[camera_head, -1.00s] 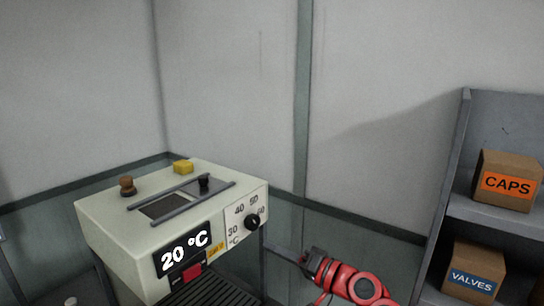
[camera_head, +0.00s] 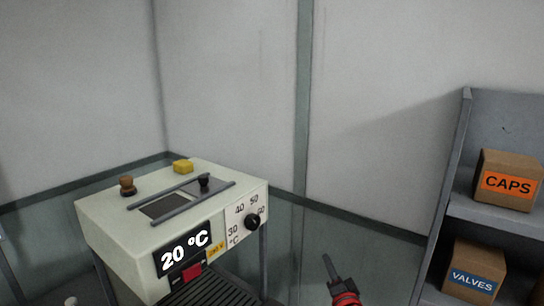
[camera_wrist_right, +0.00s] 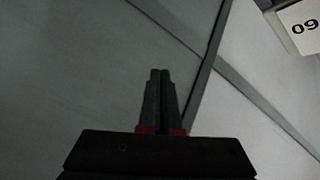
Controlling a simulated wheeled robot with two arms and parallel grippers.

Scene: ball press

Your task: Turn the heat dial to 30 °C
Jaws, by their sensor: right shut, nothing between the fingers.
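The heat dial (camera_head: 252,222) is a small black knob on the white scale panel at the front right of the press (camera_head: 120,225). The scale around it shows 30, 40, 50 and 60. The display (camera_head: 184,250) reads 20 °C. My right gripper (camera_head: 327,258) is shut and empty, pointing up, to the right of the press and lower than the dial, apart from it. In the right wrist view its closed fingers (camera_wrist_right: 160,72) are in the middle, and a corner of the scale panel (camera_wrist_right: 300,27) shows at the top right; the dial is outside that view. My left gripper is not in view.
A red button (camera_head: 192,271) sits below the display, above a dark slatted tray (camera_head: 215,293). A shelf with boxes (camera_head: 508,182) stands at right.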

